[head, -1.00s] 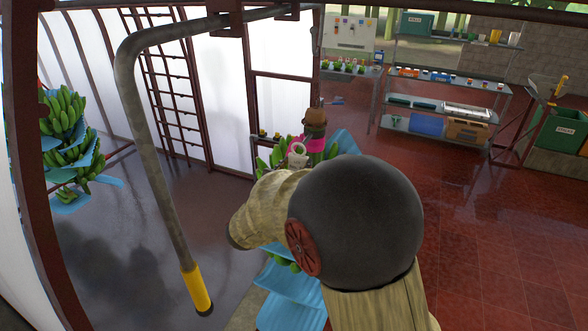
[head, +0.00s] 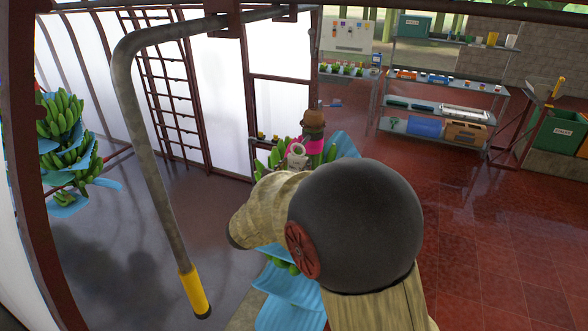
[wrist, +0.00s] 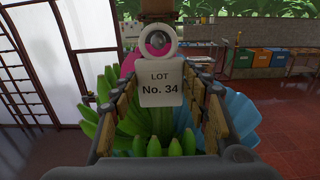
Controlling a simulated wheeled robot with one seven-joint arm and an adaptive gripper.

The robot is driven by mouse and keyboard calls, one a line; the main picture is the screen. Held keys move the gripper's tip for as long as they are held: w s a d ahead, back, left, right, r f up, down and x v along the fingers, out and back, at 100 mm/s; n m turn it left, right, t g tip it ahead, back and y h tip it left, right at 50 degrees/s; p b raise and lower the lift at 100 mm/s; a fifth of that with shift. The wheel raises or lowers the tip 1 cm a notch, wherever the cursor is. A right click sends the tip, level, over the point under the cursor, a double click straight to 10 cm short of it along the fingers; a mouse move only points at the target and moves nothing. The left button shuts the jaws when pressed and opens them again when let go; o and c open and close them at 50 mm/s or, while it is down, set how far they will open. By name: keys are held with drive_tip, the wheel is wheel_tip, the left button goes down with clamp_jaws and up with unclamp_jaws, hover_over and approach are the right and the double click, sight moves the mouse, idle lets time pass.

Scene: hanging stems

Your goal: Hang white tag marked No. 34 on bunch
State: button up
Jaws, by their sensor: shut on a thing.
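In the head view the tag's pale ring (head: 297,156) shows just past my wrist. Behind it is the green banana bunch (wrist: 133,119), with blue sheets (wrist: 238,115), a pink band (wrist: 130,64) and a brown stem top (head: 314,118). The ring overlaps the stem in the wrist view; I cannot tell whether they touch. My arm hides much of the bunch in the head view.
Another banana bunch (head: 62,125) with blue sheets hangs at the left. A bent pipe with a yellow end (head: 194,290) hangs in the left foreground. Shelves (head: 437,115) with bins stand at the back right. The red floor at right is clear.

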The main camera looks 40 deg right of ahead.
drive_tip(key=shift+b+x, duration=0.9)
drive_tip(key=shift+x, duration=1.5)
idle(2.1)
drive_tip(key=shift+d+f+b, duration=0.1)
drive_tip(key=shift+f+b, duration=0.25)
drive_tip(key=shift+b, duration=0.15)
idle(0.7)
drive_tip(key=o, duration=0.9)
drive_tip(key=shift+o, duration=0.2)
drive_tip(key=v, duration=1.2)
